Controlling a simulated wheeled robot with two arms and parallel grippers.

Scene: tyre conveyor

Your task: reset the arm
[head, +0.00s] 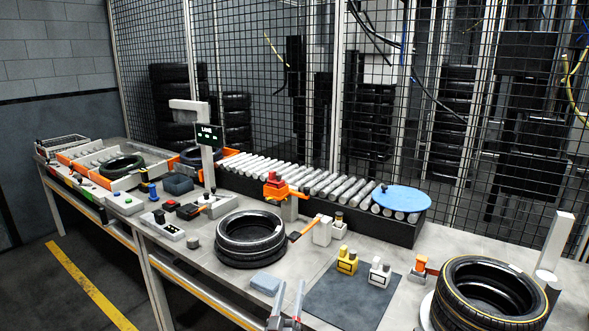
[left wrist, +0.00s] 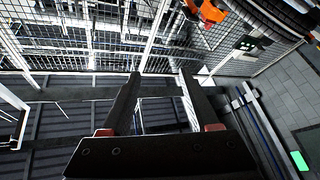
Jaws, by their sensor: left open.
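My left gripper (head: 289,290) is at the bottom middle of the head view, at the front edge of the workbench (head: 215,290). Its two fingers point up and stand apart with nothing between them. In the left wrist view the same gripper (left wrist: 157,80) shows two dark, separated fingers against the wire fence and structure behind. My right gripper is in neither view.
A stack of tyres (head: 250,240) stands just behind the gripper. A blue cloth (head: 266,283) lies close by. A dark mat (head: 350,295), yellow bottle (head: 347,261) and yellow-striped tyre (head: 453,318) are to the right. A roller conveyor (head: 320,183) runs behind, before a mesh fence (head: 270,90).

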